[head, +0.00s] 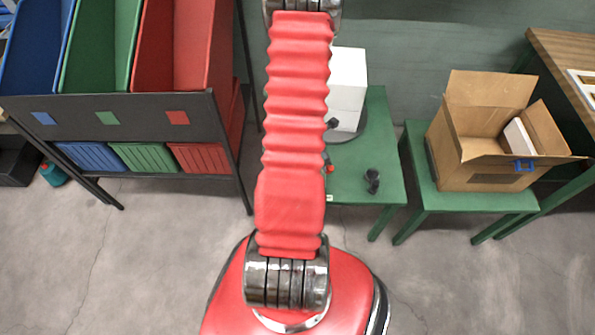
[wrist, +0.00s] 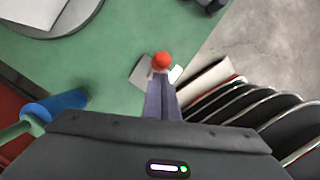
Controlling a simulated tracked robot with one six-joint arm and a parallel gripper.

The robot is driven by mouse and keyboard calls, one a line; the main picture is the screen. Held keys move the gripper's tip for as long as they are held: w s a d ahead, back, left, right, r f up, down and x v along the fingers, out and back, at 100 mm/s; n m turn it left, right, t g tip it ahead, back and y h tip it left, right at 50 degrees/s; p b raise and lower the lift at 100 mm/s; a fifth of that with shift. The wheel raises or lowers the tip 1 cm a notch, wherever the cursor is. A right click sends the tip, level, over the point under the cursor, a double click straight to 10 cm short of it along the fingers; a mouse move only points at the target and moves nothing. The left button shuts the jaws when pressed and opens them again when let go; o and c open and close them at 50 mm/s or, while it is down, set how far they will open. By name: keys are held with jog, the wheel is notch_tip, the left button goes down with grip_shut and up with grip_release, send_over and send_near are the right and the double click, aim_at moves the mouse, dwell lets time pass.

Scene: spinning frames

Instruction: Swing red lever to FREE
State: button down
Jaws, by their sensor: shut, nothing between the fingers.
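The red lever shows as a round red knob (wrist: 162,61) in the wrist view, over a pale grey plate (wrist: 142,72) on the green table (wrist: 105,60). A small red part beside my arm in the head view (head: 329,166) may be the same lever. My gripper (wrist: 162,80) is shut and empty, its fingertips just below the knob in the picture. I cannot tell whether they touch it. The lever's shaft is mostly hidden, and no FREE marking is readable. In the head view my arm hides the gripper.
A blue cylinder on a green rod (wrist: 55,105) lies left of my fingers. On the green table stand a white block (head: 348,85) and a small black object (head: 372,181). An open cardboard box (head: 485,175) stands right; coloured bins (head: 105,50) stand left.

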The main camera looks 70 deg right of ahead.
jog(key=shift+s+d+f, duration=0.1)
jog(key=shift+s+d, duration=0.15)
jog(key=shift+s, duration=0.35)
jog(key=shift+s+d+f, duration=0.1)
jog(key=shift+s+d, duration=0.1)
jog(key=shift+s, duration=0.35)
jog(key=shift+a, duration=0.1)
jog(key=s+a+v, duration=0.1)
jog(key=s+v, duration=0.1)
jog(key=v, duration=0.9)
jog(key=shift+r, duration=0.3)
jog(key=shift+w+a, duration=0.1)
dwell(0.7)
